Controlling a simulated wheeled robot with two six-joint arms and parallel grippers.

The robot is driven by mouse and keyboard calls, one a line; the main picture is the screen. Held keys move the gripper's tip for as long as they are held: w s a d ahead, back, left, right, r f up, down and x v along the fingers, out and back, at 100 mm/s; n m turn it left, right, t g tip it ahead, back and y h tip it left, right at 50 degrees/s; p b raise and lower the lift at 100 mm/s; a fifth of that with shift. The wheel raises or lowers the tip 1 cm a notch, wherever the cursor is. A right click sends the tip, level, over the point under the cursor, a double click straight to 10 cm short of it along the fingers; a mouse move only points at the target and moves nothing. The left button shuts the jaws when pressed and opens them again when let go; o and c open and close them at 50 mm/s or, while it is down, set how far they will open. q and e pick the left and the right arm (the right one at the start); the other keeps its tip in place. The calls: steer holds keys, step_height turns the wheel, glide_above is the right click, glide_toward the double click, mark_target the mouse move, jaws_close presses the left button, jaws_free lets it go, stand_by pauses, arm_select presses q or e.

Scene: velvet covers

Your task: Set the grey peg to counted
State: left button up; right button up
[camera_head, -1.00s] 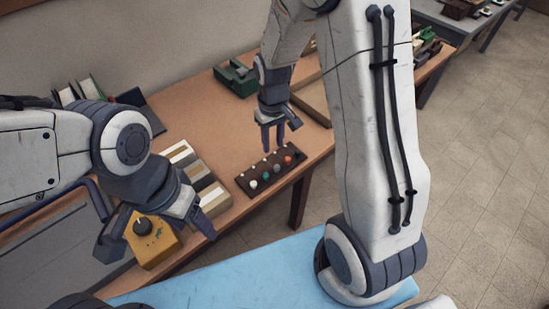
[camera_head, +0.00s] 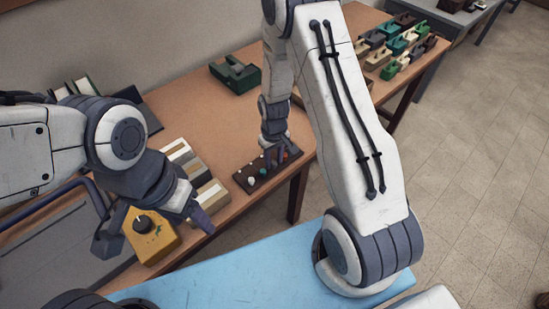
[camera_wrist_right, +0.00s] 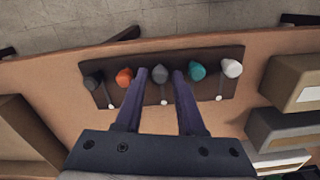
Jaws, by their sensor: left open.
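A dark brown peg board (camera_head: 247,186) lies near the table's front edge; the right wrist view shows it from above (camera_wrist_right: 145,54). The grey peg (camera_wrist_right: 160,74) is in the middle of its row, between an orange peg (camera_wrist_right: 125,77) and a teal peg (camera_wrist_right: 196,70). A darker grey peg (camera_wrist_right: 93,79) and a white peg (camera_wrist_right: 231,68) are at the ends. My right gripper (camera_head: 277,157) is down at the board, its fingers open on either side of the grey peg (camera_wrist_right: 160,82). Finger contact is unclear. My left gripper (camera_head: 153,226) is open and empty.
White dots (camera_wrist_right: 163,102) lie along the board. A yellow box with a black knob (camera_head: 150,236) is below my left gripper. Striped blocks (camera_head: 200,172) stand left of the board. A green holder (camera_head: 234,74) is behind. A blue surface (camera_head: 230,272) lies in front.

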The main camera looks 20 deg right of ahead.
jaws_close()
stand_by(1.4)
